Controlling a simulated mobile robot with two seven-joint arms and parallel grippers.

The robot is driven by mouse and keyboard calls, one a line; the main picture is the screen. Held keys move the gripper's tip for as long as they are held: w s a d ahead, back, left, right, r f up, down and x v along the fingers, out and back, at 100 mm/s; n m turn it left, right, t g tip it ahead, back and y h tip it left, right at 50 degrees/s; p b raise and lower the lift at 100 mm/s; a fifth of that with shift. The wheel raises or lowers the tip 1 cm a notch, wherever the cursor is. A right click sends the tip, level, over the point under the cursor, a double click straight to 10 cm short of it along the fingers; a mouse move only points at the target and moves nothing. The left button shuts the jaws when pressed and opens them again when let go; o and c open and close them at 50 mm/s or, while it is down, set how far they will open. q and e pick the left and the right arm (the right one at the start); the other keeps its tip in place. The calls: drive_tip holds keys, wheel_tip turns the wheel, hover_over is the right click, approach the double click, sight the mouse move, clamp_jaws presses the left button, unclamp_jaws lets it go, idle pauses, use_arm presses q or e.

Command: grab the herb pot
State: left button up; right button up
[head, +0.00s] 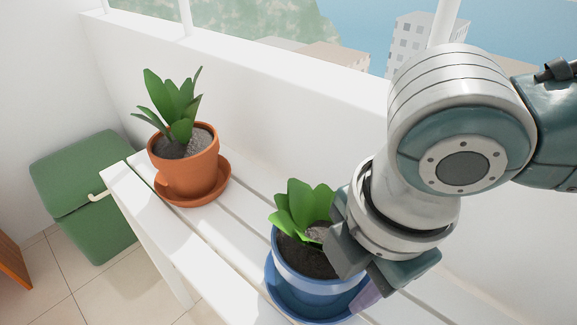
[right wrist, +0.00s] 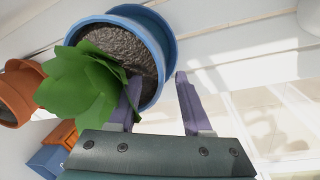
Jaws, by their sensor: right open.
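Two potted leafy plants stand on a white slatted bench; I cannot tell which is called the herb pot. The blue pot (head: 288,268), with dark soil and broad bright-green leaves, sits upright in a blue saucer (head: 312,312). The terracotta pot (head: 185,168) stands farther left in its own saucer. My right gripper (head: 358,285) is open at the right side of the blue pot. In the right wrist view, the blue pot's rim (right wrist: 172,50) lies near the open fingers (right wrist: 158,88), one overlapping the pot and one outside it. Contact is unclear. My left gripper is not in view.
A green lidded box (head: 88,195) stands on the tiled floor at left. Bare slats lie between the pots. Small orange and blue things (right wrist: 60,145) show at the wrist view's lower left.

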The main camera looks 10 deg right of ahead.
clamp_jaws()
drive_tip(key=shift+w+r, duration=0.1)
idle(1.2)
